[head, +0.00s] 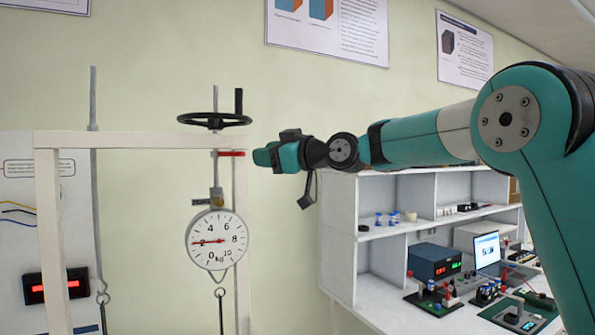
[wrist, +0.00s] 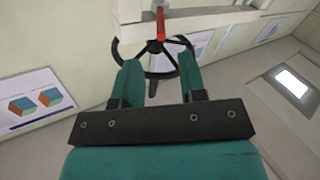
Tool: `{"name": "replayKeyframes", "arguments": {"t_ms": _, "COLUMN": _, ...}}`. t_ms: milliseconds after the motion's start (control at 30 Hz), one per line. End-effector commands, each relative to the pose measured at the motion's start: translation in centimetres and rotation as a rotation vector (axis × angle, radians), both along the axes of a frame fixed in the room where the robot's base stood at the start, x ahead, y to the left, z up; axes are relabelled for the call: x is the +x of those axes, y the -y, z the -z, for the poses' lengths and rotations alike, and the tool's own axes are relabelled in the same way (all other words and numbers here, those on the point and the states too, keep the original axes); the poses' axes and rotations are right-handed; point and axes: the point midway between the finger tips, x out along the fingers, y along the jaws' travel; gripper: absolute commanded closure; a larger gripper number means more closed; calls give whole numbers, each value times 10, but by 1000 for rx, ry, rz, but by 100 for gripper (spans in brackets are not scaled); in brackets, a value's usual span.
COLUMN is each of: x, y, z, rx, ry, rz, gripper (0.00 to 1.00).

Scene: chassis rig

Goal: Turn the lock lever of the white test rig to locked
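The white test rig (head: 130,140) stands at the left in the head view, an upright frame with a top beam. Its red lock lever (head: 231,153) lies roughly level just under the beam, beside the vertical spindle. In the wrist view the red lever (wrist: 161,24) shows ahead, in line with the gap between my fingers. My gripper (head: 256,157) is at the lever's height, just right of its end, with a small gap. The wrist view shows my gripper (wrist: 160,62) open and empty, its two teal fingers apart. The lever's mounting is partly hidden.
A black handwheel (head: 214,119) with an upright handle sits above the beam. A round dial scale (head: 217,240) hangs below the lever, with a hook under it. A shelf unit (head: 405,185) and a bench of devices stand at the right.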

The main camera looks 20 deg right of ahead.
Motion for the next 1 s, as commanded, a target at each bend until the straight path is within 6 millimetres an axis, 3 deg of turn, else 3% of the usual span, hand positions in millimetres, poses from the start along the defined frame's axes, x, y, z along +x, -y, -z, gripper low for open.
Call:
{"name": "replayKeyframes", "arguments": {"t_ms": 200, "x": -40, "y": 33, "z": 4, "rx": 0, "ry": 2, "rz": 4, "gripper": 62}}
{"name": "replayKeyframes", "arguments": {"t_ms": 400, "x": -60, "y": 48, "z": 2, "rx": 0, "ry": 0, "rz": 1, "gripper": 62}}
{"name": "replayKeyframes", "arguments": {"t_ms": 1000, "x": -65, "y": 49, "z": 1, "rx": -1, "ry": -7, "rz": -2, "gripper": 62}}
